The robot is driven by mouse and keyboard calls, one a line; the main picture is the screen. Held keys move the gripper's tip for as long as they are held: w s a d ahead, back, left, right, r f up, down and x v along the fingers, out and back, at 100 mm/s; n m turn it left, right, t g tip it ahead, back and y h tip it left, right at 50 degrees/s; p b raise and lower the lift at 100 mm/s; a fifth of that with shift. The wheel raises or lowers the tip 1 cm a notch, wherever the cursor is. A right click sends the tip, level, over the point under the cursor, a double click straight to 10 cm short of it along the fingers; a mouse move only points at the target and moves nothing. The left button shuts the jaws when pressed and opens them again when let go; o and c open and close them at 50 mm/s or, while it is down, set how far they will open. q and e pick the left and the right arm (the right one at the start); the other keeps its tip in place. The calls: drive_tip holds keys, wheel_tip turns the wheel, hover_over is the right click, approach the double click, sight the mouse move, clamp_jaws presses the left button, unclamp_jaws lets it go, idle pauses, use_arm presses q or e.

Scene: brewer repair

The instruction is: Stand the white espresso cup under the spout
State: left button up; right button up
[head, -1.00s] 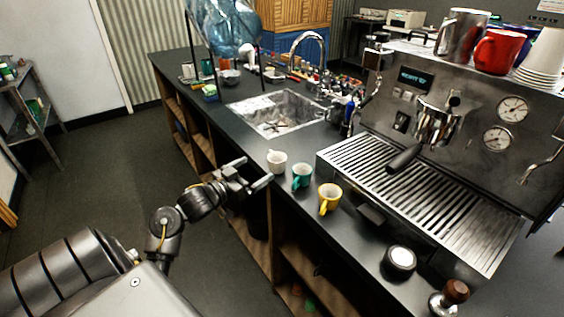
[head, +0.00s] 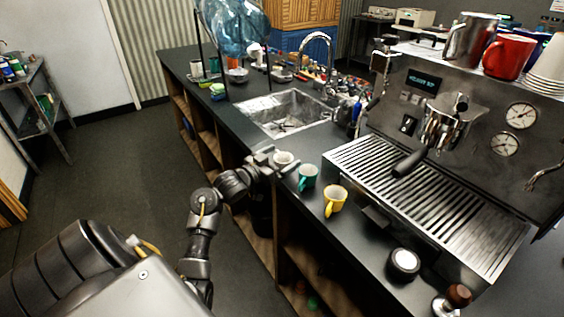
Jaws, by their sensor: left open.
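The white espresso cup (head: 284,157) stands upright on the dark counter, left of the green cup (head: 307,177) and the yellow cup (head: 335,199). My left gripper (head: 279,161) is open at the white cup, with its fingers reaching to the cup's near side and hiding its lower part. I cannot tell whether the fingers touch it. The espresso machine (head: 472,90) stands on the right. Its portafilter (head: 442,128) with a black handle hangs above the slatted drip tray (head: 425,204); the spout itself is hard to make out. My right gripper is not in view.
A sink (head: 283,114) with a tall faucet (head: 318,42) lies behind the white cup. The drip tray is bare.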

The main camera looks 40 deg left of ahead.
use_arm(q)
drive_tip(key=shift+w+d, duration=0.1)
drive_tip(key=shift+w, duration=1.15)
drive_tip(key=c, duration=1)
drive_tip(key=shift+r, duration=0.5)
drive_tip(key=r, duration=0.2)
drive_tip(key=shift+s+d+r, duration=0.15)
drive_tip(key=shift+s+r, duration=0.05)
drive_tip(key=shift+r, duration=0.2)
drive_tip(key=s+d+r, duration=0.1)
drive_tip(key=r, duration=0.1)
drive_tip(key=s+d+r, duration=0.1)
drive_tip(key=r, duration=0.1)
drive_tip(key=s+d+r, duration=0.1)
drive_tip(key=s+r, duration=0.1)
drive_tip(key=s+d+r, duration=0.3)
drive_tip(key=s+d, duration=0.2)
drive_tip(key=s, duration=0.2)
drive_tip(key=shift+p, duration=0.35)
drive_tip(key=shift+r, duration=0.1)
